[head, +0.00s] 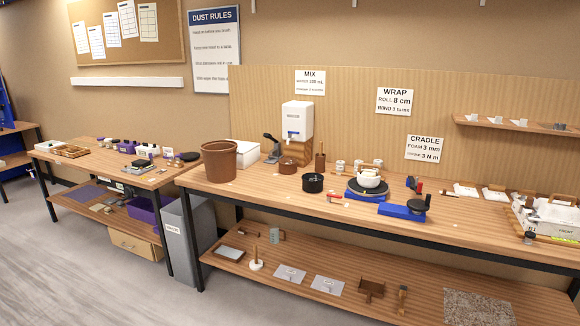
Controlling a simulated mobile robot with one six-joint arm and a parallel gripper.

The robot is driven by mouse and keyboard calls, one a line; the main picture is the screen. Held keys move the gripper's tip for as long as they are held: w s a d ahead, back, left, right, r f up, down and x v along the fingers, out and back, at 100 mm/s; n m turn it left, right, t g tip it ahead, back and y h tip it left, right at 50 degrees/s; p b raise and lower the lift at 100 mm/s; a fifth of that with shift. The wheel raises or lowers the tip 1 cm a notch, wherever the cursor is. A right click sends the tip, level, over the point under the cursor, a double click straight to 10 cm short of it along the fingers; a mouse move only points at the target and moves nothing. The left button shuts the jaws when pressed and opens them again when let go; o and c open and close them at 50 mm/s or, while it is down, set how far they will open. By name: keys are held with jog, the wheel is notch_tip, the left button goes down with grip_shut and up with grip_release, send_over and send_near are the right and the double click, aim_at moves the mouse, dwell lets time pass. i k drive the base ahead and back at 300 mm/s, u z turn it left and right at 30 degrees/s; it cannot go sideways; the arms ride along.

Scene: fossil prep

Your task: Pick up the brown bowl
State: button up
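No part of my gripper shows in the head view. A small, round, reddish-brown vessel (288,166) stands on the long bench (245,188), just below the white water dispenser (297,121); it is the closest match to the brown bowl, but it is too small to tell its shape surely. A much larger brown bucket-like tub (219,163) stands upright at the bench's left end. A black round bowl (312,183) sits to the right of and in front of the small brown vessel.
A dark stand (272,149) is left of the brown vessel and a brown upright tool (320,158) is to its right. A turntable with a white object (370,180) and a blue-based device (403,210) stand further right. Grey floor (90,270) is clear in front.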

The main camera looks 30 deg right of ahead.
aim_at(286, 166)
jog(key=z, duration=0.3)
jog(key=i, duration=1.4)
jog(key=u, duration=0.4)
